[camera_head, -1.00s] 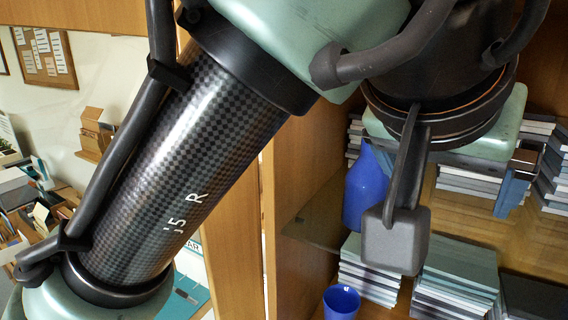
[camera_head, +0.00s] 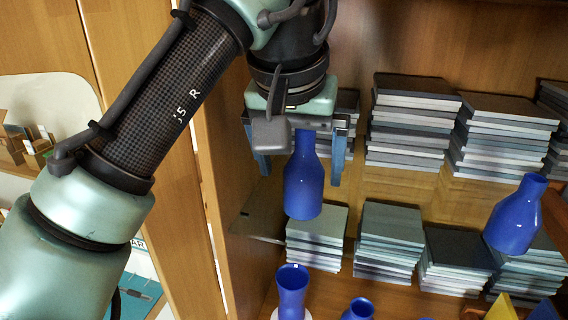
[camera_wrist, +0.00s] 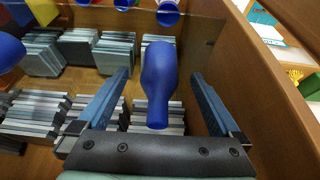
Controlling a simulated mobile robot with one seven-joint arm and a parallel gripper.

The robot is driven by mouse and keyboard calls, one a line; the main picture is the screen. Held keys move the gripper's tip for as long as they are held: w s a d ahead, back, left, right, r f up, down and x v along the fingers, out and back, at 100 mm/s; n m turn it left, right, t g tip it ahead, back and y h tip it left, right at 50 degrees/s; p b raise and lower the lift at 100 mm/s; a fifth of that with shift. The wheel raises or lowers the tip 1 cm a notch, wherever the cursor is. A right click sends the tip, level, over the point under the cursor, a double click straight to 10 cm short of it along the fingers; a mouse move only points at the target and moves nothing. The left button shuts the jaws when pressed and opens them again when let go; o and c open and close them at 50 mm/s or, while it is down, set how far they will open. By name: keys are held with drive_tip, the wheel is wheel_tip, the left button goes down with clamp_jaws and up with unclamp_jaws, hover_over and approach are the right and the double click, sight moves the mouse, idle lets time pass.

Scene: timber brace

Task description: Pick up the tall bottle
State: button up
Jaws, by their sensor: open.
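A tall blue bottle (camera_head: 303,188) with a narrow neck stands upright on a shelf at the left end of the bookcase. My gripper (camera_head: 299,178) points down over it, open, with one blue finger on each side of the bottle's upper part. In the wrist view the bottle (camera_wrist: 158,82) lies between the two spread fingers of my gripper (camera_wrist: 160,76), with a gap on both sides. The neck's top is partly hidden by my wrist in the head view. A second, wider blue bottle (camera_head: 514,217) stands at the right.
Stacks of grey books (camera_head: 412,125) fill the shelf behind and to the right. More book stacks (camera_head: 388,236) stand lower, with a blue vase (camera_head: 291,290) and a small blue vessel (camera_head: 358,309) in front. A wooden side panel (camera_head: 240,130) rises close on the left.

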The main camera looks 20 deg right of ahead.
sight(302, 182)
drive_tip(key=shift+w+d+r, duration=0.1)
drive_tip(key=shift+w+d, duration=0.1)
drive_tip(key=shift+w, duration=0.05)
drive_tip(key=p+x, duration=0.2)
drive_tip(key=x, duration=0.3)
drive_tip(key=shift+w+d, duration=0.1)
drive_tip(key=shift+w, duration=0.1)
drive_tip(key=c, duration=1.5)
